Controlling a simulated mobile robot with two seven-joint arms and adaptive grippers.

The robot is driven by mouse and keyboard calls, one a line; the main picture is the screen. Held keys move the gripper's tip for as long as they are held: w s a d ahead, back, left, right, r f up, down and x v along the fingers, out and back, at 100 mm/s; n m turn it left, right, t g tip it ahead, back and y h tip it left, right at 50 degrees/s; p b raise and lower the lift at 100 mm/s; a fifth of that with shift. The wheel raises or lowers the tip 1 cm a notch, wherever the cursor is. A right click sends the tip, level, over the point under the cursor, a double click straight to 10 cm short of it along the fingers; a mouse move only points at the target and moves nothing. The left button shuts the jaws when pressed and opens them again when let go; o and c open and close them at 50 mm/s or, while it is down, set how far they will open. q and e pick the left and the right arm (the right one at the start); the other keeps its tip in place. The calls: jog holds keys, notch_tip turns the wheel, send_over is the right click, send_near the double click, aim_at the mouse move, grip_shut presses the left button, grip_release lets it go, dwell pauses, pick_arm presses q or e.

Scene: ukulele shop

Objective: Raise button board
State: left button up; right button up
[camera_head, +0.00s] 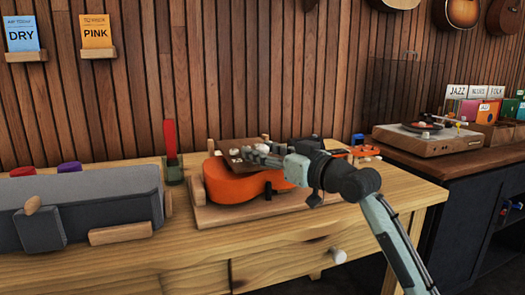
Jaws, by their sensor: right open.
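A dark brown board (226,146) shows at the back of the workbench, just above an orange ukulele-shaped body (230,187) on a light wooden base. I take it for the button board; it looks tilted, and my gripper hides much of its right part. My right gripper (250,153) reaches in from the right, its fingers open in front of the board. I cannot tell whether they touch it. My left gripper is not in view.
A grey case (95,205) stands left on the wooden workbench (180,262). A red upright object in a green holder (172,150) stands behind the ukulele's left end. A turntable (428,139) and records (470,108) sit on the right counter. The bench front is mostly clear.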

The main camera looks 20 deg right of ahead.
jog(key=shift+c, duration=0.4)
grip_shut()
jog(key=shift+r, duration=0.1)
